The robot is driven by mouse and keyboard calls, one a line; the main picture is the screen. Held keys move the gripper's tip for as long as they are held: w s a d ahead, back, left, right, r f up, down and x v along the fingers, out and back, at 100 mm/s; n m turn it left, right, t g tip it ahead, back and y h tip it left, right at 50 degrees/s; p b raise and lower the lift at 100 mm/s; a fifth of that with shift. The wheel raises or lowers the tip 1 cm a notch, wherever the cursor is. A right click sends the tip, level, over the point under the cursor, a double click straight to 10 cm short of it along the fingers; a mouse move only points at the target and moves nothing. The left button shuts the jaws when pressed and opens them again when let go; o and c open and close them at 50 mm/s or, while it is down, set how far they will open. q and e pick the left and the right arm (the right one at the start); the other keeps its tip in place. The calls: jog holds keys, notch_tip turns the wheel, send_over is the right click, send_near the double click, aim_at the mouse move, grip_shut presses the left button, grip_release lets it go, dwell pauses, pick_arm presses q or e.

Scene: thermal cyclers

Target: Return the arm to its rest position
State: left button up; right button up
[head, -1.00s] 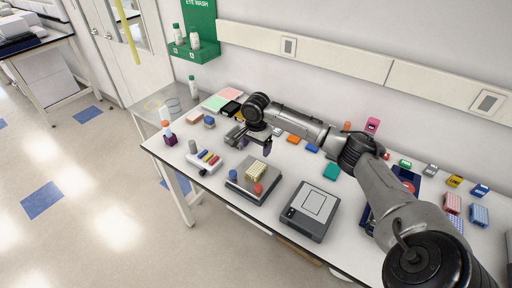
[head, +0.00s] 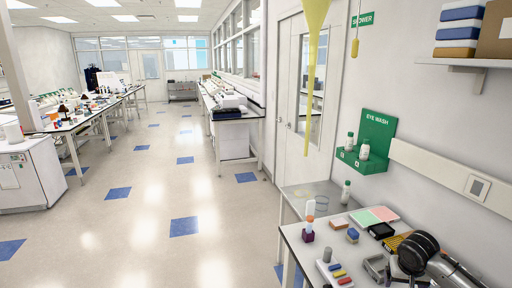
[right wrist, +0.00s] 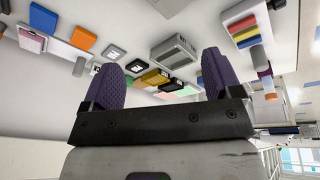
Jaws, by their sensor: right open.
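My right arm comes in at the bottom right of the head view, its dark wrist joint over the near bench (head: 290,232). My right gripper (head: 400,279) is partly cut off by the lower edge there. In the right wrist view my right gripper (right wrist: 160,80) has its two purple ridged fingers wide apart, with nothing between the tips. Bench items lie beyond the fingers, apart from them. My left gripper is in neither view.
Near the right arm are a grey open-topped box (head: 375,267), a rack with coloured pieces (head: 335,272), a purple-based bottle (head: 308,235) and coloured pads (head: 382,213). A green eye-wash station (head: 369,140) hangs on the wall. The aisle floor (head: 150,215) is clear.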

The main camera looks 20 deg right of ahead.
jog(key=w+a+r+n+t+h, duration=0.2)
jog(key=w+a+r+n+t, duration=0.2)
jog(key=a+r+n, duration=0.35)
jog(key=s+a+f+n+t, duration=0.1)
jog(key=a+n+t, duration=0.1)
jog(key=a, duration=0.4)
jog(key=s+a+f+n+t, duration=0.2)
jog(key=a+n, duration=0.1)
jog(key=a, duration=0.3)
jog(key=s+a+f+m+g+y, duration=0.1)
jog(key=s+a+f+g+y, duration=0.1)
jog(key=s+a+f, duration=0.6)
jog(key=s+a+f+m+g+y, duration=0.1)
jog(key=s+a+f+g, duration=0.15)
jog(key=s+f, duration=0.6)
jog(key=s+a+f+m+g+y, duration=0.15)
jog(key=s+a+f, duration=0.35)
jog(key=s, duration=0.7)
notch_tip(320, 180, up, 24)
jog(key=p, duration=2.3)
jog(key=shift+s+a+p, duration=0.25)
jog(key=shift+s+p, duration=0.15)
jog(key=shift+s, duration=0.05)
jog(key=shift+y, duration=0.25)
